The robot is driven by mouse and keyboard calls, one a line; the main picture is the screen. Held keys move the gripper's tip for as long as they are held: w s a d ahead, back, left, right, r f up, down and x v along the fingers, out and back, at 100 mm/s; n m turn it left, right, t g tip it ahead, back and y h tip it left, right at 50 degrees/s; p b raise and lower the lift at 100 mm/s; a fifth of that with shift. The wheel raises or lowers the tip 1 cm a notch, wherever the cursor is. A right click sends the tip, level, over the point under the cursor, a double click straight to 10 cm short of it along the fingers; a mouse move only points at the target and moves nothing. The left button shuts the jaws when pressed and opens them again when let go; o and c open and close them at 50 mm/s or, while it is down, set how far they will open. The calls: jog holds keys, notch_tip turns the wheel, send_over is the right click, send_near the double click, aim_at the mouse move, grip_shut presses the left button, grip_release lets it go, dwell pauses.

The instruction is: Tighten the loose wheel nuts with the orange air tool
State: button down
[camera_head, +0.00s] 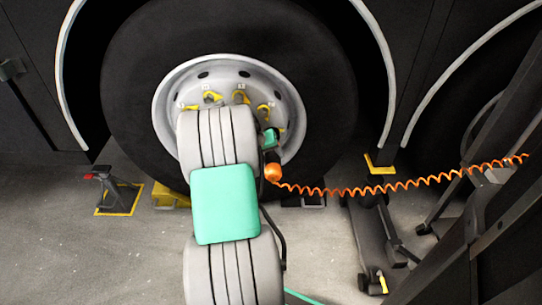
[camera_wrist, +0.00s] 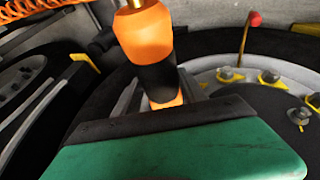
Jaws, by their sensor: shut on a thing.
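The orange air tool (camera_head: 273,173) hangs at the right of my arm, in front of the lower right of the wheel rim (camera_head: 165,110). In the wrist view the tool (camera_wrist: 145,38) is orange with a black middle, and my gripper (camera_wrist: 158,92) is shut on it. In the head view my gripper (camera_head: 271,139) is small and partly hidden. Wheel nuts with yellow pointers show along the rim's upper part, such as one nut (camera_head: 240,97). Several nuts (camera_wrist: 230,74) also show at the right of the wrist view. My arm hides the rim's lower middle. The tool's working end is hidden.
A coiled orange hose (camera_head: 400,184) runs from the tool to the right. A jack stand (camera_head: 115,190) stands at left on a yellow-edged plate. A floor jack (camera_head: 370,240) lies at right. A red-tipped rod (camera_wrist: 253,20) rises in the wrist view. The floor at lower left is clear.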

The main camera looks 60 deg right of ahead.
aim_at(271, 168)
jog(key=shift+w+d+r+p, duration=0.3)
jog(key=shift+d+p, duration=0.1)
jog(key=shift+d, duration=0.1)
dwell(1.7)
jog(key=shift+s+a, duration=0.1)
jog(key=shift+s, duration=0.05)
dwell(0.6)
jog(key=shift+s+a+p, duration=0.35)
jog(key=shift+s+a, duration=0.15)
jog(key=shift+a, duration=0.5)
jog(key=shift+s+a+p, duration=0.35)
jog(key=shift+s+a, duration=0.15)
jog(key=shift+a, duration=0.45)
jog(key=shift+s+a+p, duration=0.35)
jog(key=shift+s+a, duration=0.15)
jog(key=shift+a, duration=0.5)
jog(key=shift+s+a+f, duration=0.1)
jog(key=shift+s+a, duration=0.05)
jog(key=shift+a, duration=0.2)
jog(key=shift+s+a+f, duration=0.1)
